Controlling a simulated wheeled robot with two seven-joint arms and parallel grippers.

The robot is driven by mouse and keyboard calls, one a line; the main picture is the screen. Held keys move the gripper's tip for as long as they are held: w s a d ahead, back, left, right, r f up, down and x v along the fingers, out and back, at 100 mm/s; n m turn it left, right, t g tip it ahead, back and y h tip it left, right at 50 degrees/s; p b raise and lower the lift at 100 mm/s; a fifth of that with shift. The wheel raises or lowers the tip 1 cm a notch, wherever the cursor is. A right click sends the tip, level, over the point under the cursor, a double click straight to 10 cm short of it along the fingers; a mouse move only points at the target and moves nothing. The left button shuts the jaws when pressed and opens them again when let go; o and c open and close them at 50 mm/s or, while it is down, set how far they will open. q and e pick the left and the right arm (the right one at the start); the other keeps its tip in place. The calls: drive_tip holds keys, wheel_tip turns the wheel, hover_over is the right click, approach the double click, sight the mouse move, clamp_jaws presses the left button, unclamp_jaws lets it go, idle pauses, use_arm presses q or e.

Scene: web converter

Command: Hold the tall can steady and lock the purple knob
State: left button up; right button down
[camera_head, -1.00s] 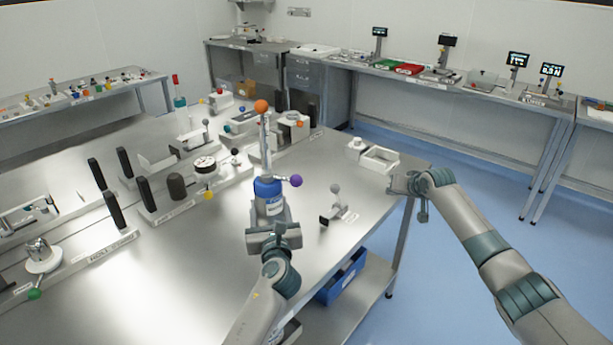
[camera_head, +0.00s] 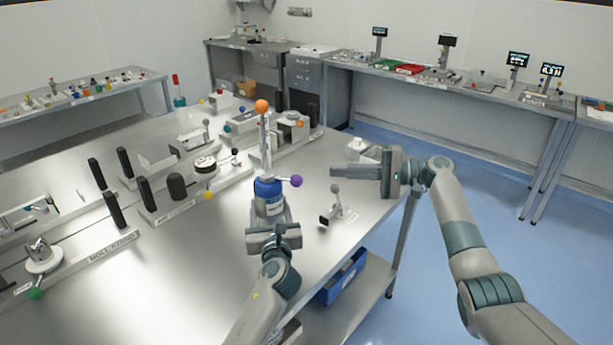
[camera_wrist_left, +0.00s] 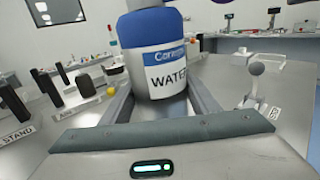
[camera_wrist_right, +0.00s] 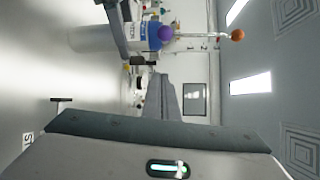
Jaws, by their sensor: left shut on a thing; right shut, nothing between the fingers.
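The tall can (camera_head: 268,198) is blue and silver and stands upright on the metal table. A rod with an orange ball (camera_head: 262,106) rises from its top. The purple knob (camera_head: 296,181) sticks out on its right side and also shows in the right wrist view (camera_wrist_right: 165,33). My left gripper (camera_head: 272,225) is shut on the can's lower body; the left wrist view shows its label reading WATER (camera_wrist_left: 165,75) between the fingers. My right gripper (camera_head: 340,172) is shut and empty, to the right of the purple knob and apart from it, its fingers pointing left.
A small stand with a grey ball (camera_head: 335,189) is on the table between the can and my right gripper. A white tray, partly hidden, lies behind the right gripper. Black posts (camera_head: 114,210) and fixtures line the left side. A blue bin (camera_head: 342,277) sits below the table edge.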

sight(288, 179)
drive_tip(key=shift+a, duration=0.1)
idle(0.3)
drive_tip(key=r+x, duration=0.1)
drive_tip(key=x, duration=0.9)
drive_tip(key=shift+s+d, duration=0.1)
drive_tip(key=shift+s, duration=0.95)
drive_tip(key=shift+s+d, duration=0.15)
drive_tip(key=shift+s, duration=0.9)
drive_tip(key=shift+s+f+t, duration=0.15)
drive_tip(key=shift+s+t, duration=0.05)
drive_tip(key=shift+t, duration=0.1)
drive_tip(key=s+a+m+t+h, duration=0.5)
drive_tip(key=s+a+m+t, duration=0.1)
drive_tip(key=s+m+t, duration=0.1)
drive_tip(key=shift+s+m+t+h, duration=0.4)
drive_tip(key=shift+s+t, duration=0.25)
drive_tip(key=shift+t, duration=0.35)
